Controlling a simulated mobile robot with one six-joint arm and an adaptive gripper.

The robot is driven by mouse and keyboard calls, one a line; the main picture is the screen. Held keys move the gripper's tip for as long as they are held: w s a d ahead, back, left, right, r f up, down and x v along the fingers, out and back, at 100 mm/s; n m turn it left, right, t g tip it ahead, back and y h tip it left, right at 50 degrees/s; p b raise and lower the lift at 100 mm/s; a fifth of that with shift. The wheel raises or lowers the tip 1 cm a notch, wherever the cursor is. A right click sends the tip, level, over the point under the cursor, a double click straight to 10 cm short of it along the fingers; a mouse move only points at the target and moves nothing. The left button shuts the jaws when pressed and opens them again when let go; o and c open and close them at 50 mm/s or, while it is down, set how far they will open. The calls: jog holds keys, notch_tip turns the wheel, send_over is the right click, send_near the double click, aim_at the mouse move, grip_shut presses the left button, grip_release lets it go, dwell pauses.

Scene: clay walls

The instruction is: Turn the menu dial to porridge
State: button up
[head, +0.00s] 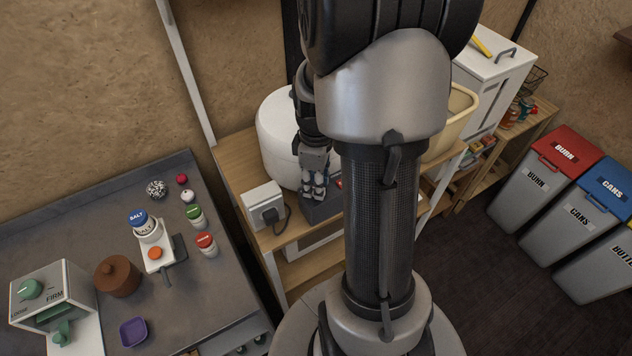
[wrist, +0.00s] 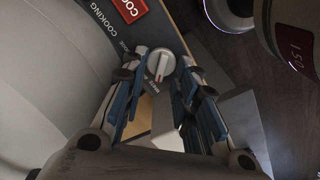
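The white round cooker (head: 278,135) stands on a wooden shelf unit in the head view, partly hidden behind my arm. Its dark front panel (head: 322,210) sits just below my gripper (head: 314,190). In the wrist view the menu dial (wrist: 160,64) is a small pale knob with a raised ridge running nearly lengthwise in the picture. My gripper (wrist: 163,72) is open, its two blue-padded fingers on either side of the dial. I cannot tell whether they touch it.
A red button or label (wrist: 131,8) and the word COOKING lie beside the dial on the panel. A socket box with a black plug (head: 265,208) stands left of the cooker. A grey counter (head: 70,230) with jars is at left; bins (head: 555,180) stand at right.

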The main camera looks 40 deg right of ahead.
jog(key=shift+c, duration=0.5)
grip_shut()
jog(key=shift+m, duration=0.3)
jog(key=m+p, duration=0.1)
jog(key=m, duration=0.2)
jog(key=shift+d, duration=0.1)
jog(key=m+p, duration=0.1)
jog(key=m, duration=0.3)
jog(key=shift+d, duration=0.1)
jog(key=m+p, duration=0.1)
jog(key=m, duration=0.4)
jog(key=shift+d+m+p, duration=0.1)
jog(key=shift+m+p, duration=0.2)
jog(key=m, duration=0.4)
jog(key=shift+s+d+m+p, duration=0.1)
jog(key=shift+m+p, duration=0.2)
jog(key=shift+p, duration=0.1)
jog(key=shift+m, duration=0.3)
